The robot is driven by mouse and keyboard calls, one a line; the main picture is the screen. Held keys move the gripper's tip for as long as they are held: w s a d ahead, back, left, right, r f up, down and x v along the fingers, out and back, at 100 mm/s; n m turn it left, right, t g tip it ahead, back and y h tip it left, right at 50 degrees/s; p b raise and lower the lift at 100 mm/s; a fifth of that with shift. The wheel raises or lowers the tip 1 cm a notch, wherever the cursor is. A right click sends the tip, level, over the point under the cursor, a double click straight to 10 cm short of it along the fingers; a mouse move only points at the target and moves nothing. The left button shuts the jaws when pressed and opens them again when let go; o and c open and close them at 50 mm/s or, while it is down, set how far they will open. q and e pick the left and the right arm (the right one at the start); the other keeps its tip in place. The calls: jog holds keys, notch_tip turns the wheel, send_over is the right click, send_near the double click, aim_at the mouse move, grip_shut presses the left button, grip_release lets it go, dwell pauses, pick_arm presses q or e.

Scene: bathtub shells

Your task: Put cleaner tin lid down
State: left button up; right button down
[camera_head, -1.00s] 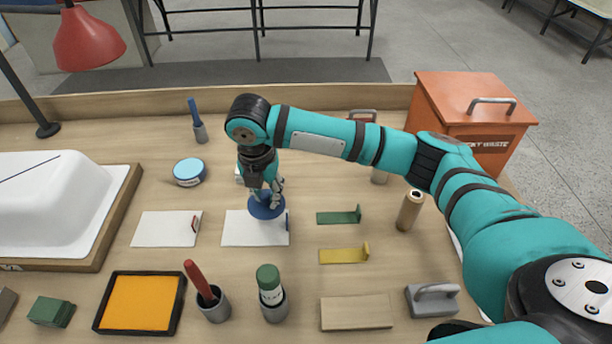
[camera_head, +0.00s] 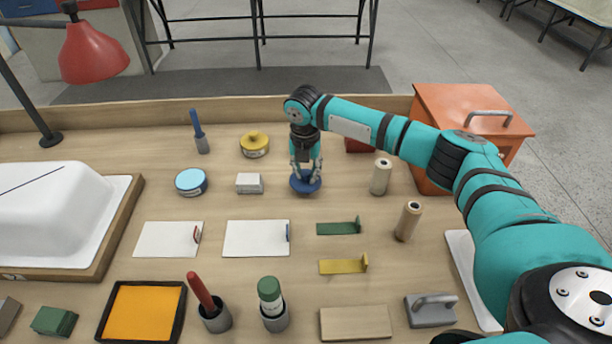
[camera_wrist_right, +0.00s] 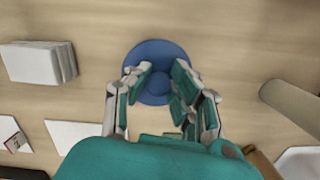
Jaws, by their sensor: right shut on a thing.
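The blue round lid (camera_head: 306,188) has a small knob and is at the middle back of the bench, right of a white block. It also shows in the wrist view (camera_wrist_right: 158,48), flat side toward the bench. My right gripper (camera_head: 306,175) comes from above and is shut on the lid's knob; its fingers (camera_wrist_right: 158,78) sit either side of it. I cannot tell whether the lid touches the wood. My left gripper is not in view.
A white block (camera_head: 249,183) lies left of the lid; a tan roll (camera_head: 380,177) stands to its right. White cards (camera_head: 256,239) lie in front.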

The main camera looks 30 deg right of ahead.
aim_at(305, 176)
jog(key=shift+f, duration=1.05)
jog(key=c, duration=1.2)
grip_release()
jog(key=shift+f, duration=0.1)
jog(key=shift+o, duration=0.2)
notch_tip(305, 176, up, 12)
jog(key=s+a, duration=0.1)
jog(key=shift+s, duration=0.1)
